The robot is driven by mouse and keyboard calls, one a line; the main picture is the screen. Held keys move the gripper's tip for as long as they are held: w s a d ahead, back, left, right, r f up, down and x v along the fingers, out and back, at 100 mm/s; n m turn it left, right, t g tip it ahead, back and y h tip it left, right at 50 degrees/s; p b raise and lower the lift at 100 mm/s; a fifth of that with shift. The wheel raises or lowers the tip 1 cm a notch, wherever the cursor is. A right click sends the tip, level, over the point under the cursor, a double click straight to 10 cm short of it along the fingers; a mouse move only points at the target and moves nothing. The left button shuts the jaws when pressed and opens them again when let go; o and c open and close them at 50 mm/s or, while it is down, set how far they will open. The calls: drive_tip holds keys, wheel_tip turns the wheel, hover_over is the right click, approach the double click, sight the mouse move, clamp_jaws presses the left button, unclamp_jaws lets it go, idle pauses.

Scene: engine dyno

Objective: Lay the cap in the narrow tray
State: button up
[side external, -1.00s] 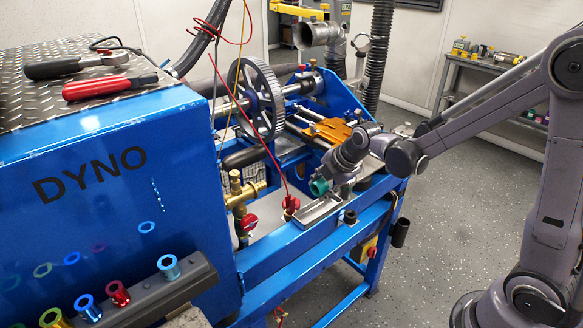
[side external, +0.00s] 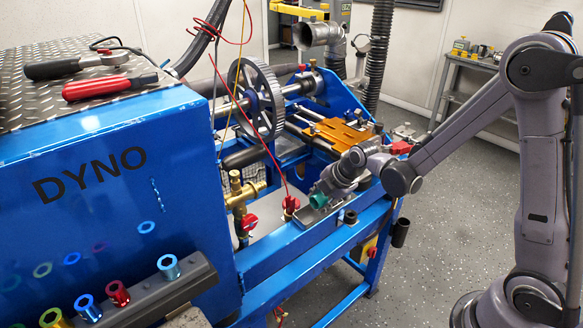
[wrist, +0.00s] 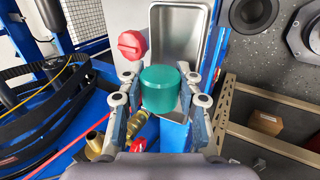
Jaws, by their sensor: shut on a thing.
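The cap is a green cylinder (wrist: 160,90), held between the fingers of my gripper (wrist: 158,98) in the wrist view. In the side external view the cap (side external: 318,201) shows at the tip of my gripper (side external: 321,196). The narrow tray is a shallow metal tray with a raised rim (wrist: 180,30), just ahead of the cap in the wrist view. In the side external view the tray (side external: 304,219) lies on the blue frame, below the cap and partly hidden by it. The exact gap between cap and tray cannot be told.
A red knob (wrist: 131,44) stands close to the tray's left side. A dark round cup (wrist: 253,12) is to the tray's right. Brass fittings (side external: 240,190) and a red wire are left of the tray. An orange block (side external: 340,133) sits behind my gripper.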

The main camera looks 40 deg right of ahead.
drive_tip(key=o, duration=1)
drive_tip(key=shift+o, duration=0.2)
drive_tip(key=w+r+v, duration=0.1)
drive_tip(key=w+v, duration=0.1)
drive_tip(key=v, duration=1.6)
drive_tip(key=shift+r, duration=0.4)
idle(0.5)
drive_tip(key=s+a+f+m, duration=0.1)
drive_tip(key=s+f+m, duration=0.1)
drive_tip(key=s+m, duration=0.3)
drive_tip(key=s+a+f+m+t, duration=0.1)
drive_tip(key=s+m, duration=0.4)
drive_tip(key=m, duration=0.7)
drive_tip(key=shift+s+a+f+m, duration=0.4)
drive_tip(key=shift+a+f, duration=0.15)
drive_tip(key=shift+f, duration=0.05)
